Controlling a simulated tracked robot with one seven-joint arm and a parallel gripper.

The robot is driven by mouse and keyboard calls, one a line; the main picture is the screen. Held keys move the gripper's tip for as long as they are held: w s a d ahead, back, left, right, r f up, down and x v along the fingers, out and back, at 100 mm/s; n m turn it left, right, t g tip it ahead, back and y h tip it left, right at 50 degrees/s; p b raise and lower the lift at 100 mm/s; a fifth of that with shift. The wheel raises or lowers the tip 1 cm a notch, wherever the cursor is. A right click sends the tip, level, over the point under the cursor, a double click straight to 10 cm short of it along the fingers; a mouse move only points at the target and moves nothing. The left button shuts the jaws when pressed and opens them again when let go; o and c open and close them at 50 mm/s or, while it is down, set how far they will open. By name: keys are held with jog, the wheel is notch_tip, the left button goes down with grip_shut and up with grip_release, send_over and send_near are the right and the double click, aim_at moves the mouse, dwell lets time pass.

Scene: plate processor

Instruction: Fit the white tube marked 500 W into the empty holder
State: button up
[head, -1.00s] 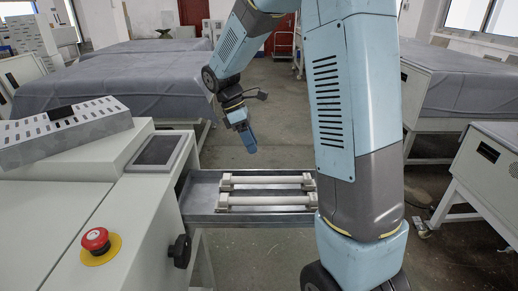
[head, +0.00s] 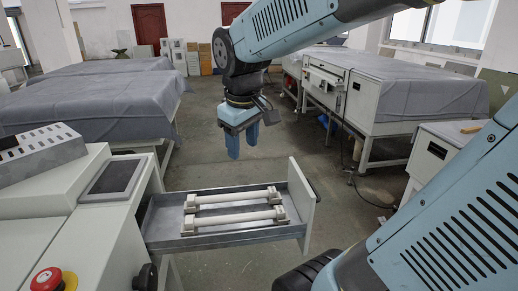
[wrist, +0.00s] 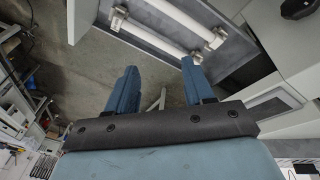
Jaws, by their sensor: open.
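Two white tubes lie side by side in the open metal drawer (head: 160,239): a rear tube (head: 232,198) and a front tube (head: 236,218), each with pale end blocks. They also show at the top of the wrist view, as an upper tube (wrist: 183,18) and a lower tube (wrist: 150,33). No 500 W marking is readable, and I cannot pick out an empty holder. My gripper (head: 243,148) points down, above and beyond the drawer's far side. Its blue fingers stand apart with nothing between them in the wrist view (wrist: 158,82).
The drawer's upright front panel (head: 302,205) stands at its right end. The machine cabinet (head: 100,235), with a red emergency button (head: 48,281) and black knob (head: 146,277), is at left. Covered benches (head: 80,105) stand behind. Open floor (head: 215,165) lies beyond the drawer.

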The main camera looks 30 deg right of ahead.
jog(key=s+r+m+t, duration=0.1)
jog(key=s+m+t, duration=0.2)
jog(key=s, duration=0.4)
jog(key=shift+d+m+y, duration=0.3)
jog(key=shift+m+y, duration=0.1)
jog(key=shift+m, duration=0.3)
